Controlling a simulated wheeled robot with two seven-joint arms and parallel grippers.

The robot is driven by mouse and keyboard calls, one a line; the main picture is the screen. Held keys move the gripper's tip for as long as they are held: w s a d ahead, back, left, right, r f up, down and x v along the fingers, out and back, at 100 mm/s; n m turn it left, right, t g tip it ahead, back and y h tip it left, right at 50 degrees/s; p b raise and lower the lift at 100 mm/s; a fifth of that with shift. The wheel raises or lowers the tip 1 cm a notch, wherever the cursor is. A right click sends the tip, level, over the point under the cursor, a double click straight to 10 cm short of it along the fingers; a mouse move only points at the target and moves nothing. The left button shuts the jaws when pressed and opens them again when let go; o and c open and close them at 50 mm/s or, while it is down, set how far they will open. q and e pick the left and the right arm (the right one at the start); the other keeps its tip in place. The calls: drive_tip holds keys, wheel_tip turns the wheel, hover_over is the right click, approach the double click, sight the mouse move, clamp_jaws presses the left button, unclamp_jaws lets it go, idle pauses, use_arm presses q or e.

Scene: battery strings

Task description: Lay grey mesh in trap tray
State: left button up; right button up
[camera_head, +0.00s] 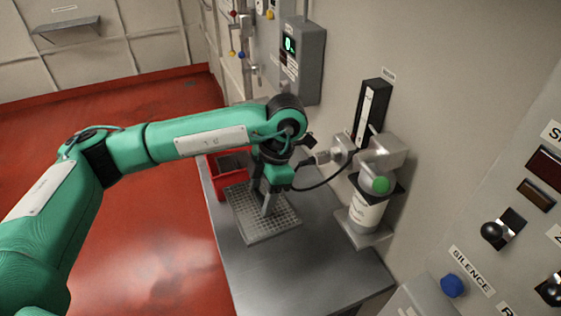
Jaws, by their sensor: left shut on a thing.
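The grey mesh (284,224) is a flat, roughly square sheet with a grid of small holes. It shows at the middle of the view, over the grey bench. My left gripper (268,207) points down onto it and is shut on it near its middle, with the fingers covering part of it. The mesh looks roughly level. I cannot tell whether a trap tray lies under it, or whether it touches what is below. My right gripper is not in view.
A red bin (214,179) with dark contents stands behind the mesh. A white bottle (365,211) sits in a wall holder to the right. A grey box with a lit display (290,45) hangs behind. The bench's front (300,285) is clear.

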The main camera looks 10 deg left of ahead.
sight(234, 197)
use_arm(q)
drive_tip(key=shift+r, duration=0.1)
drive_tip(key=m, duration=0.2)
drive_tip(key=a+m+t, duration=0.1)
drive_tip(key=m, duration=0.1)
drive_tip(key=a+f+m, duration=0.1)
drive_tip(key=m, duration=0.1)
drive_tip(key=shift+w+a+f+m+t+y, duration=0.1)
drive_tip(key=shift+w+m+t+y, duration=0.05)
drive_tip(key=shift+m+t+y, duration=0.2)
drive_tip(key=m, duration=0.2)
drive_tip(key=a+m+t, duration=0.1)
drive_tip(key=m, duration=0.1)
drive_tip(key=a+m+t, duration=0.1)
drive_tip(key=m, duration=0.1)
drive_tip(key=shift+f, duration=0.35)
drive_tip(key=m, duration=0.2)
drive_tip(key=a+m+h, duration=0.1)
drive_tip(key=m, duration=0.1)
drive_tip(key=m+t, duration=0.1)
drive_tip(key=m, duration=0.1)
drive_tip(key=shift+a+m+h, duration=0.25)
drive_tip(key=m, duration=0.2)
drive_tip(key=a+m+h, duration=0.1)
drive_tip(key=m, duration=0.3)
drive_tip(key=shift+s+a+t+h, duration=0.15)
drive_tip(key=shift+s+t+h, duration=0.15)
drive_tip(key=shift+t+h, duration=0.1)
